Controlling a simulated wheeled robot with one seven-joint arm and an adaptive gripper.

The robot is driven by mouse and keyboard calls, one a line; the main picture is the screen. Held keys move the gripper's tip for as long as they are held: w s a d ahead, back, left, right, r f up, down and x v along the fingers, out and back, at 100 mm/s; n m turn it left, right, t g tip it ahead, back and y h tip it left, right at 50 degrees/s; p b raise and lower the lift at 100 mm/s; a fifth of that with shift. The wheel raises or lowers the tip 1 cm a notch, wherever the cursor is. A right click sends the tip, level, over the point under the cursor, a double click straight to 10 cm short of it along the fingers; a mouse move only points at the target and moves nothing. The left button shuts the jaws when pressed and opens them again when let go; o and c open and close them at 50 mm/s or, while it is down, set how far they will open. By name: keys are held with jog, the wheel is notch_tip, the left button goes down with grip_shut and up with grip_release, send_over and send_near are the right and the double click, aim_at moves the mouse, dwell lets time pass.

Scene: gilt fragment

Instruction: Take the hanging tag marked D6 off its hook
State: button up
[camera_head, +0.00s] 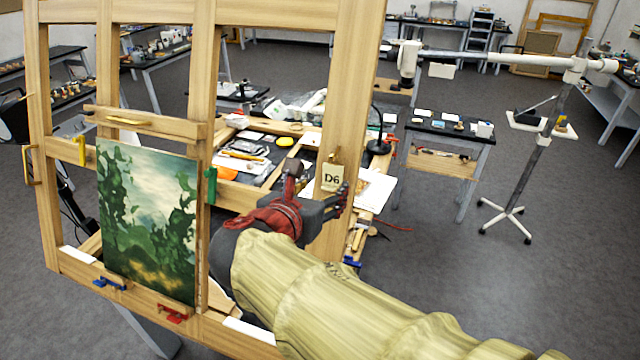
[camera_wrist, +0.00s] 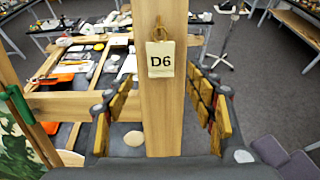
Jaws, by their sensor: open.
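The cream tag marked D6 (camera_head: 332,178) hangs from a small brass hook (camera_head: 334,157) on the right upright of a wooden easel frame (camera_head: 350,100). In the wrist view the tag (camera_wrist: 160,59) hangs flat in front of the upright, below the brass hook (camera_wrist: 159,30). My gripper (camera_head: 318,192) is just in front of the upright, at and slightly below the tag's height. In the wrist view my gripper (camera_wrist: 163,108) is open, with yellow-padded fingers left and right of the upright. The fingers look apart from the tag, and nothing is between them but the view of the upright and tag.
A green landscape painting (camera_head: 148,220) stands clamped on the easel to the left. A cluttered worktable (camera_head: 372,190) lies behind the upright. A wheeled stand (camera_head: 540,140) with a white arm is at the right. Open grey floor (camera_head: 480,280) lies to the right.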

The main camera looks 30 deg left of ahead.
aim_at(332, 180)
jog(key=x, duration=0.7)
jog(key=shift+d+p, duration=0.1)
jog(key=shift+p, duration=0.25)
jog(key=shift+c, duration=0.4)
jog(key=c, duration=1.1)
jog(key=shift+c, duration=0.2)
jog(key=shift+r, duration=0.15)
